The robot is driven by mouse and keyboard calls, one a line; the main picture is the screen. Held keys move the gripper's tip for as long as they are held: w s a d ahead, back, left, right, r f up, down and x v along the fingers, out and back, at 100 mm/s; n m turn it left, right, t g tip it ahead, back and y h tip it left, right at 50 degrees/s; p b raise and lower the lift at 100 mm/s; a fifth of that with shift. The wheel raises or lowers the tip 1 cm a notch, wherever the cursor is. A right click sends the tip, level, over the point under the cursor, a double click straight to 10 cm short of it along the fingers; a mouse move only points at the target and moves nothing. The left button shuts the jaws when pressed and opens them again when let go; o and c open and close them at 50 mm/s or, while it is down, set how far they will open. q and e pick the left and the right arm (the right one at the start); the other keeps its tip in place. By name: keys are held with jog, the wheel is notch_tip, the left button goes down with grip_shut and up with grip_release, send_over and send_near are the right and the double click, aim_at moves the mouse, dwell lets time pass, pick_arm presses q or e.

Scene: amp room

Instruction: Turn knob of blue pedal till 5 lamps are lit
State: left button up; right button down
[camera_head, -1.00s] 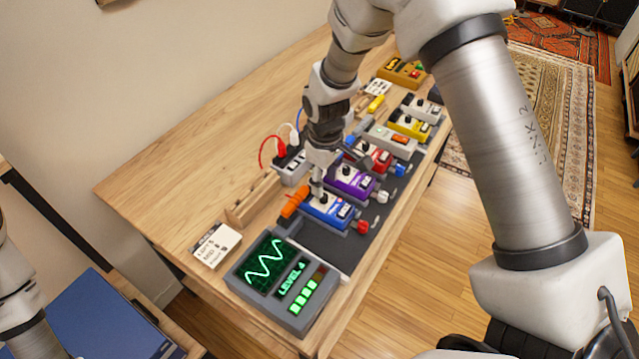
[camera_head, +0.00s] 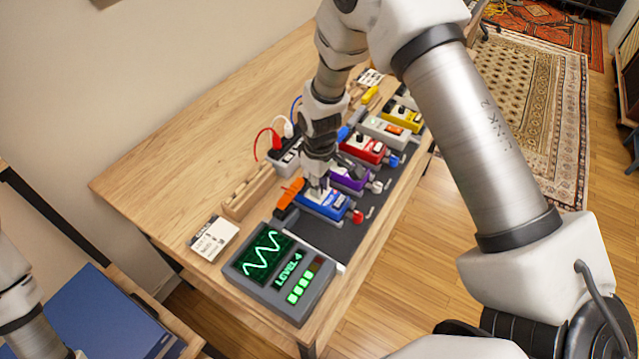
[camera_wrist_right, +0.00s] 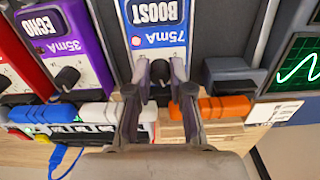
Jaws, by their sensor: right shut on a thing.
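The blue pedal (camera_head: 326,205), labelled BOOST in the right wrist view (camera_wrist_right: 158,20), lies on the dark pedal board. Its black knob (camera_wrist_right: 160,71) sits between the fingertips of my right gripper (camera_wrist_right: 161,75). The gripper is shut on the knob from above; in the head view the gripper (camera_head: 317,183) hides the knob. The grey display unit (camera_head: 253,291) shows a green wave, the word LEVEL with a figure that looks like 4, and several lit green lamps (camera_head: 304,283) with one dark red lamp at the end. Only part of my left arm shows at the left edge; its gripper is out of view.
The purple pedal (camera_head: 352,177) and red pedal (camera_head: 367,149) sit beyond the blue one. An orange plug (camera_head: 288,192) is beside the blue pedal. A white card (camera_head: 214,238) and bare wood lie left of the board.

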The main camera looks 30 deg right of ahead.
jog(key=shift+m, duration=0.3)
jog(key=shift+m+p, duration=0.35)
jog(key=shift+m, duration=2.25)
jog(key=c, duration=1)
grip_release()
jog(key=shift+w, duration=0.15)
